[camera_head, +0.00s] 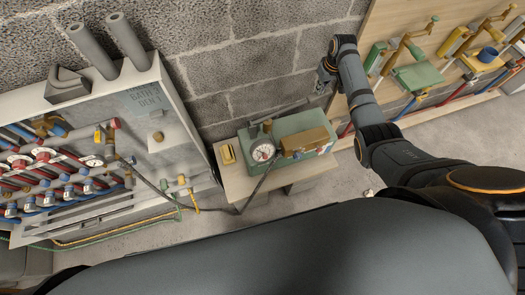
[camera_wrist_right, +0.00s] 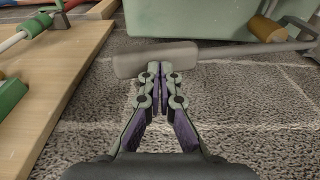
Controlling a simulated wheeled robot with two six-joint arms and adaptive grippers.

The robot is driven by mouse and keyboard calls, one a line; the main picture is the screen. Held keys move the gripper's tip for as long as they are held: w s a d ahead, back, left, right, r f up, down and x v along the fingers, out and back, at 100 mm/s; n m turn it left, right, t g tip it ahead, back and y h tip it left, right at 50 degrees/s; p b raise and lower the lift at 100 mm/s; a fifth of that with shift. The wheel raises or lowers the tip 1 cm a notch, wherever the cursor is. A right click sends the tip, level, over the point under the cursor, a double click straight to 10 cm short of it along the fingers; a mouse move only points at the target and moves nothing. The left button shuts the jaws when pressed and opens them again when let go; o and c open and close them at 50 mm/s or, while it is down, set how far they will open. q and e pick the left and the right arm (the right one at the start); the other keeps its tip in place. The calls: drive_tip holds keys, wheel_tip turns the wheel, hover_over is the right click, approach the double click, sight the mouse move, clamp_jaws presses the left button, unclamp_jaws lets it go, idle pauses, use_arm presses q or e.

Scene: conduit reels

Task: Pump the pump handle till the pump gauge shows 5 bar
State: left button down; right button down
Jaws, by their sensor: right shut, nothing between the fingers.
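The green pump (camera_head: 300,128) sits on a small table by the block wall. Its round white gauge (camera_head: 263,151) faces up; the needle is too small to read. The grey pump handle (camera_head: 283,112) runs along the pump's wall side. In the right wrist view the handle's thick grey grip (camera_wrist_right: 150,60) lies across, at the fingertips; I cannot tell if they touch. My right gripper (camera_head: 325,86) is above the pump's right end. It is shut and empty, with its fingers together in the wrist view (camera_wrist_right: 159,75). My left gripper is out of view.
A manifold panel (camera_head: 185,120) with red and blue pipes stands at the left. A yellow item (camera_head: 228,154) lies on the pump table (camera_head: 240,187). A dark hose runs from pump to panel. A wooden board (camera_head: 385,25) with benders stands at the right.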

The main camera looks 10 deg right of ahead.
drive_tip(key=shift+s+f+b, duration=0.1)
drive_tip(key=shift+f+b, duration=0.9)
drive_tip(key=shift+f, duration=1.15)
wheel_tip(320, 180, up, 8)
drive_tip(key=p, duration=0.9)
drive_tip(key=shift+f+p, duration=0.1)
drive_tip(key=shift+p, duration=0.2)
drive_tip(key=shift+f, duration=0.1)
